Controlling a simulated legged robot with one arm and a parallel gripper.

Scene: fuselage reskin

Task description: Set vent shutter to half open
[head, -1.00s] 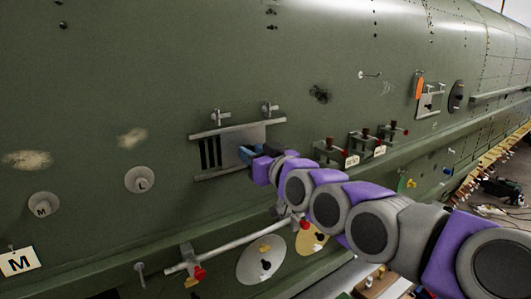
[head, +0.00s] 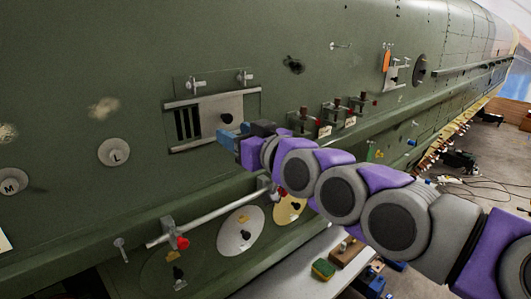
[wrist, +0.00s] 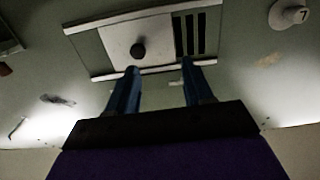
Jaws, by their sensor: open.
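The vent shutter is a pale sliding plate (head: 220,104) between two rails on the green fuselage. It has a dark round knob (head: 227,118). My gripper (head: 224,136) is just below the knob, near the lower rail. In the wrist view its blue fingers (wrist: 160,72) are apart with nothing between them. The knob is outside the fingers' grasp.
Two latches (head: 197,85) sit above the vent. Several red-topped switches (head: 335,107) stand to its right. A pale bar (head: 205,221) with a red end runs below. Cones marked L (head: 114,152) and M (head: 11,181) are at left.

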